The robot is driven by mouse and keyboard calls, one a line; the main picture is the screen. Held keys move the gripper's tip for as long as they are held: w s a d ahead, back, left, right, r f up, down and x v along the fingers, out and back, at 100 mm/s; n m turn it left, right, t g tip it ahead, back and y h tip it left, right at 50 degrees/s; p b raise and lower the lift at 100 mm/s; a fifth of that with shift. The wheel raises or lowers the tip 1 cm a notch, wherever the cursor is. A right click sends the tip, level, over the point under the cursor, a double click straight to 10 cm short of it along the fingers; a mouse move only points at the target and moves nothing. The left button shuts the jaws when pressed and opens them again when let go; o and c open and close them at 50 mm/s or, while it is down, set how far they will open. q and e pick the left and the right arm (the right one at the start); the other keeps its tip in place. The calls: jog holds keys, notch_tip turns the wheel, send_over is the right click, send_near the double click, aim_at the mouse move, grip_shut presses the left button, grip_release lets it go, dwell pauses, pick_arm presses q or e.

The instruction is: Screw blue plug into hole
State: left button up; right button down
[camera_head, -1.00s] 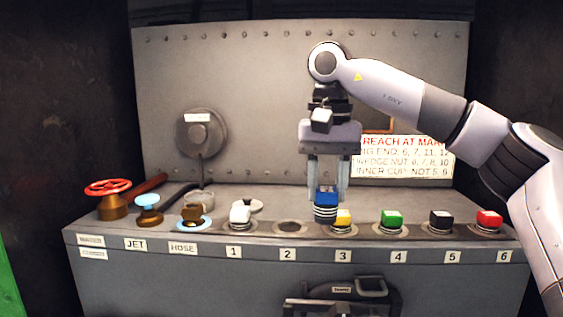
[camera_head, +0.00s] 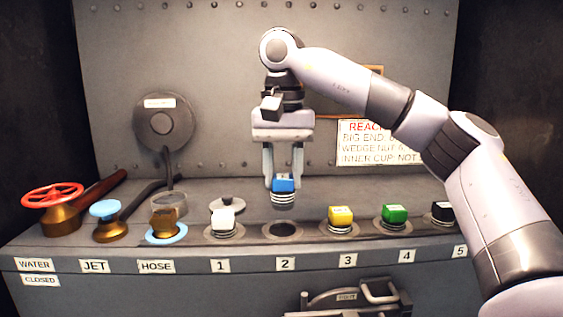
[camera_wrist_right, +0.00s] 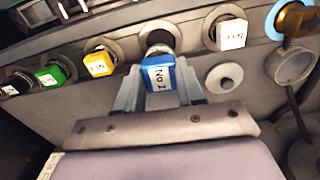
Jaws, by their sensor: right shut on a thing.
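My right gripper (camera_head: 283,186) is shut on the blue plug (camera_head: 284,193). The plug hangs upright with its threaded part down, just above the empty dark hole (camera_head: 283,230) over label 2. A gap shows between the plug and the hole in the head view. In the right wrist view the blue plug (camera_wrist_right: 161,74) sits between the fingers of the right gripper (camera_wrist_right: 160,92), and the hole (camera_wrist_right: 158,38) shows just beyond it, partly hidden by the plug. The left gripper is not in view.
A white plug (camera_head: 224,220) sits at position 1, a yellow plug (camera_head: 341,216) at 3, a green plug (camera_head: 394,214) at 4 and a black plug (camera_head: 442,211) at 5. A red valve wheel (camera_head: 52,194) and a blue valve knob (camera_head: 104,208) stand at the left.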

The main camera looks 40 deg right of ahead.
aim_at(282, 198)
jog(key=shift+f, duration=1.25)
jog(key=shift+f+b, duration=1)
jog(key=shift+f, duration=0.3)
jog(key=m, duration=0.4)
jog(key=shift+p, duration=0.3)
